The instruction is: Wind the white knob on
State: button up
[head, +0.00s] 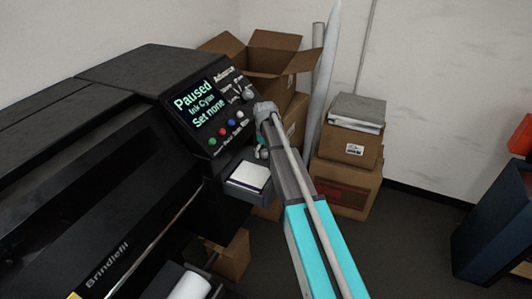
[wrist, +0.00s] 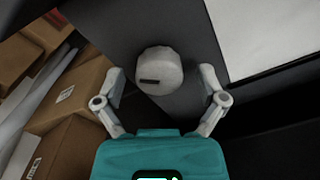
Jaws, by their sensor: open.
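The white knob (wrist: 158,70) shows in the wrist view as a short, round, greyish-white cylinder with a dark slot-like mark near its lower left edge. It sits on a dark grey surface. My gripper (wrist: 161,82) is open, with one pale finger to each side of the knob and a visible gap on both sides. The fingers look apart from it; how deep they reach is hard to tell. In the head view my arm crosses in front of the right end of the black printer (head: 100,88), and I cannot make out this knob clearly there.
The printer's screen (head: 194,103) reads "Paused", "Ink Cyan", "Set none", above several coloured buttons. A white pad (head: 250,175) sits beside the printer. Cardboard boxes (head: 345,147) and tall rolls (head: 318,75) stand behind my arm. A dark blue cabinet (head: 497,225) stands far right.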

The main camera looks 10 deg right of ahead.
jog(key=c, duration=1)
jog(key=shift+d, duration=0.15)
jog(key=shift+c, duration=0.7)
jog(key=shift+m, duration=0.3)
jog(key=shift+m, duration=2.6)
jog(key=o, duration=1.1)
jog(key=shift+o, duration=0.2)
